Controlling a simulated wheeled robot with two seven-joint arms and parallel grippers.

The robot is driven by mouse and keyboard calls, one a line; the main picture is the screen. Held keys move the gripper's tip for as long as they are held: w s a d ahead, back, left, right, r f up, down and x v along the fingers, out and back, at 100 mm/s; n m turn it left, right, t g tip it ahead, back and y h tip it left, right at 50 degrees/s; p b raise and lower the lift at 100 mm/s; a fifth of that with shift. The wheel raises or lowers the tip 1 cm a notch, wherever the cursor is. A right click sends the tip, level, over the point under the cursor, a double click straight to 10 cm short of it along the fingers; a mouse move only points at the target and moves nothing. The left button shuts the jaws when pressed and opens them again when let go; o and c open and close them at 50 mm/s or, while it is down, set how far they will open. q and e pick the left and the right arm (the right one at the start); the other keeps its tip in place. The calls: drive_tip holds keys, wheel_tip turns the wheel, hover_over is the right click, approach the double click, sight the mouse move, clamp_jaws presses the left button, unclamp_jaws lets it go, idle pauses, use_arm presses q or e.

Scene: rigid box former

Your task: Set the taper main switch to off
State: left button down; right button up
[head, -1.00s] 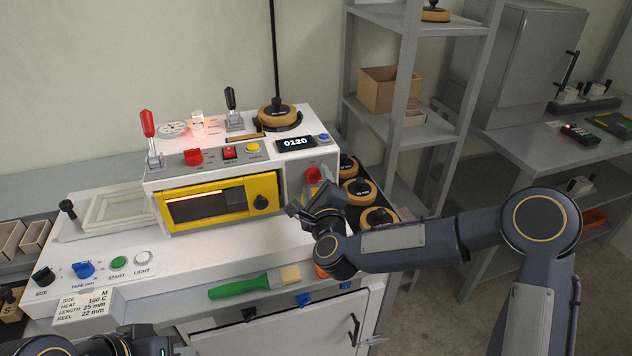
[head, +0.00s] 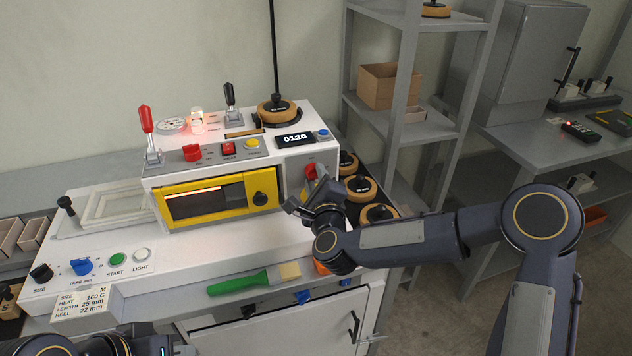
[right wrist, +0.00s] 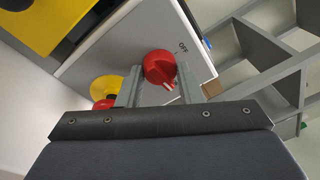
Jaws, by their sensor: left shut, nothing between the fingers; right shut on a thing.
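The red main switch knob (right wrist: 159,67) is on the right end of the taper's light front panel. In the right wrist view its white mark is at the lower edge, away from the OFF lettering (right wrist: 183,47) at upper right. My right gripper (right wrist: 160,85) is shut on this knob, one finger on each side. In the head view the knob (head: 311,170) shows partly behind my right gripper (head: 317,184). My left gripper (head: 152,345) is only partly seen at the bottom edge, shut and empty, its fingertips unclear.
A red stop button on a yellow base (right wrist: 104,87) is close below the knob. The yellow-framed oven door (head: 218,200) is to its left. Tape reels (head: 361,188) stand to the right. A green-handled brush (head: 240,284) lies on the front ledge.

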drive_tip(key=n+b, duration=0.6)
drive_tip(key=n+t+b, duration=0.1)
drive_tip(key=n+b, duration=0.1)
drive_tip(key=b, duration=0.1)
drive_tip(key=shift+f+n+y, duration=0.3)
drive_tip(key=shift+n+y, duration=0.1)
drive_tip(key=n+b, duration=0.2)
drive_tip(key=n, duration=0.3)
drive_tip(key=shift+d+y+b, duration=0.1)
drive_tip(key=shift+y+b, duration=0.3)
drive_tip(key=shift+r+n+y+b, duration=0.1)
drive_tip(key=shift+n+y+b, duration=0.25)
drive_tip(key=shift+n, duration=0.9)
drive_tip(key=shift+r+n+y+b, duration=0.15)
drive_tip(key=shift+n+b, duration=0.35)
drive_tip(key=shift+n, duration=0.75)
drive_tip(key=o, duration=1)
drive_tip(key=v, duration=0.7)
drive_tip(key=shift+s+d+f+b, duration=0.1)
drive_tip(key=shift+s+d+b, duration=0.1)
drive_tip(key=shift+s+b, duration=0.15)
